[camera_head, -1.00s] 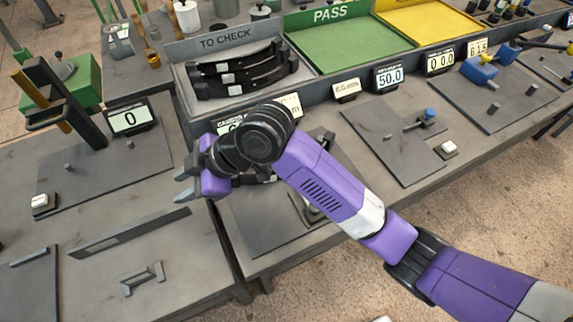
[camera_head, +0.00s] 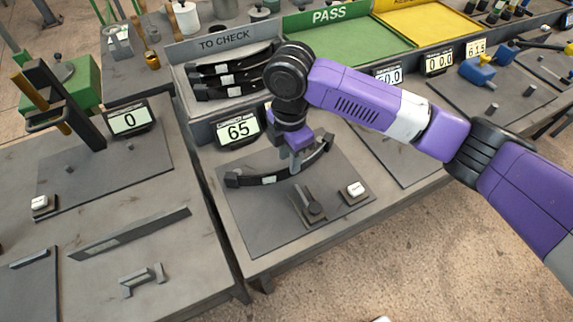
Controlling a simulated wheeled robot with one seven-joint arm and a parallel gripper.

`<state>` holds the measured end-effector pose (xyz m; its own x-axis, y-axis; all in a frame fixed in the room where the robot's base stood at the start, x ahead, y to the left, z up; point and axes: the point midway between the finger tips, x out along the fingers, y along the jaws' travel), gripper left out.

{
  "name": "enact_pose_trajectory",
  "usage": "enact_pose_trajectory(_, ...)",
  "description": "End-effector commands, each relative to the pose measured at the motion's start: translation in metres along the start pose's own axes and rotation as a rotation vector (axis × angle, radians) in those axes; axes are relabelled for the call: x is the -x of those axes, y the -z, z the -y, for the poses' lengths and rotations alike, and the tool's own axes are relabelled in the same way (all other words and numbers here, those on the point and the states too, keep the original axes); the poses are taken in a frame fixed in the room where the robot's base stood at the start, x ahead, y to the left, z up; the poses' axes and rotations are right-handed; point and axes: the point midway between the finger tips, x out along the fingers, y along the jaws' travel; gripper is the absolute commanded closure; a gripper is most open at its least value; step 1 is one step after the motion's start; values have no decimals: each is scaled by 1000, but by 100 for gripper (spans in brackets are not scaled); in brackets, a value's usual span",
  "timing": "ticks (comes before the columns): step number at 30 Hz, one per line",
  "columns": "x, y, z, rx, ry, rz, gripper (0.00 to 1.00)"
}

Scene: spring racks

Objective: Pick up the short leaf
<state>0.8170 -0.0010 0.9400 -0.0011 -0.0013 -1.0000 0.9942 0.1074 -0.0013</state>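A black curved leaf (camera_head: 252,181) with a pale label lies on the grey plate of the station below the "TO CHECK" tray. My gripper (camera_head: 296,167) points down at the middle-right part of this leaf, its fingers at the leaf; whether they are closed on it is too small to tell. Several more black leaves (camera_head: 226,80) with pale labels lie stacked in the tray (camera_head: 180,51), partly hidden at the right by my arm. I cannot tell by sight which leaf is the short one.
A small dark clamp-like block (camera_head: 309,208) and a white button (camera_head: 354,190) stand in front of the leaf. The green "PASS" tray (camera_head: 345,45) looks empty.

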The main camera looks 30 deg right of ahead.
Motion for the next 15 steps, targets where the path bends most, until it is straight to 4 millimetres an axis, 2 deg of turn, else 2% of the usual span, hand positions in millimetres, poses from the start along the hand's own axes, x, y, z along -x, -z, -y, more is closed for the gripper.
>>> enact_pose_trajectory(7,-34,-1,3,-3,2,-1,65)
enact_pose_trajectory(15,-44,0,2,-1,-2,-1,65)
